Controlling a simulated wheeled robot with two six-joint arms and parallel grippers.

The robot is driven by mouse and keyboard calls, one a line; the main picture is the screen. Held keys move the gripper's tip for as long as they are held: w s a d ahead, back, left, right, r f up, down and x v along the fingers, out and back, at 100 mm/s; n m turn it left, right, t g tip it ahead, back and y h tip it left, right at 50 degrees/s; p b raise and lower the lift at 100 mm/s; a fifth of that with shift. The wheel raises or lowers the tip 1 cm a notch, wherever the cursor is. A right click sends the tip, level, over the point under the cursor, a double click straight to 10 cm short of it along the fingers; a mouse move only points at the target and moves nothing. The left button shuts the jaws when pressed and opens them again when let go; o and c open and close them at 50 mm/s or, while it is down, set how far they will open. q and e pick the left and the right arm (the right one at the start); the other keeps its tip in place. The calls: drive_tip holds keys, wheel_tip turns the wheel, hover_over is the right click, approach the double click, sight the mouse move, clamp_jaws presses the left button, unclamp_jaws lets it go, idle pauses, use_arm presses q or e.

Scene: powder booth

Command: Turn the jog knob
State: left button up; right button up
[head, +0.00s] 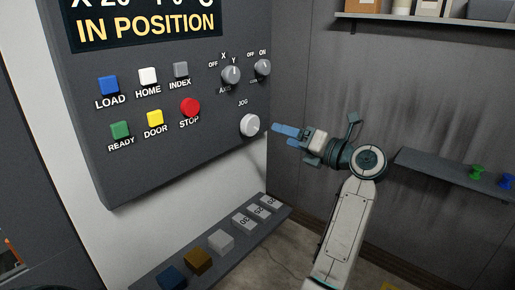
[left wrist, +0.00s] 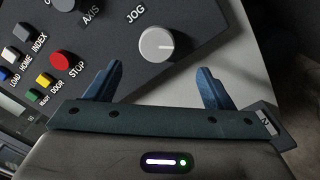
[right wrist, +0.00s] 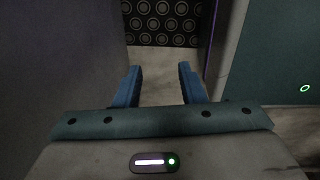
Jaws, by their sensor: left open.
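The jog knob (head: 250,125) is a round, light grey knob below the JOG label, at the lower right of the dark control panel (head: 150,170). It also shows in the left wrist view (left wrist: 156,44), with a pale mark on its face. My left gripper (head: 275,130) is open, just right of the knob in the head view. In the left wrist view the knob lies beyond the gap between the blue fingertips (left wrist: 160,69), apart from them. My right gripper (right wrist: 160,69) is open and empty, and it is not in the head view.
The red STOP button (head: 190,107) and the AXIS selector (head: 231,75) sit near the knob. A ledge (head: 205,262) with blocks and numbered tiles runs below the panel. Patterned round shapes (right wrist: 160,22) lie ahead of my right gripper.

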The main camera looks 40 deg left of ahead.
sight(253, 126)
use_arm(q)
drive_tip(key=a+n, duration=0.3)
drive_tip(key=n, duration=0.1)
drive_tip(key=a+n+b, duration=0.1)
drive_tip(key=a+n, duration=0.2)
drive_tip(key=n, duration=0.1)
drive_tip(key=a+n+b, duration=0.1)
drive_tip(key=a+n, duration=0.2)
drive_tip(key=shift+r+n, duration=0.1)
drive_tip(key=shift+n, duration=0.3)
drive_tip(key=shift+a, duration=0.7)
use_arm(e)
drive_tip(key=f, duration=0.2)
drive_tip(key=s+f, duration=0.1)
drive_tip(key=f, duration=0.1)
drive_tip(key=shift+a, duration=0.2)
drive_tip(key=shift+w, duration=0.15)
use_arm(q)
drive_tip(key=c, duration=1)
use_arm(e)
drive_tip(key=shift+w+d+r, duration=0.1)
drive_tip(key=shift+d, duration=0.1)
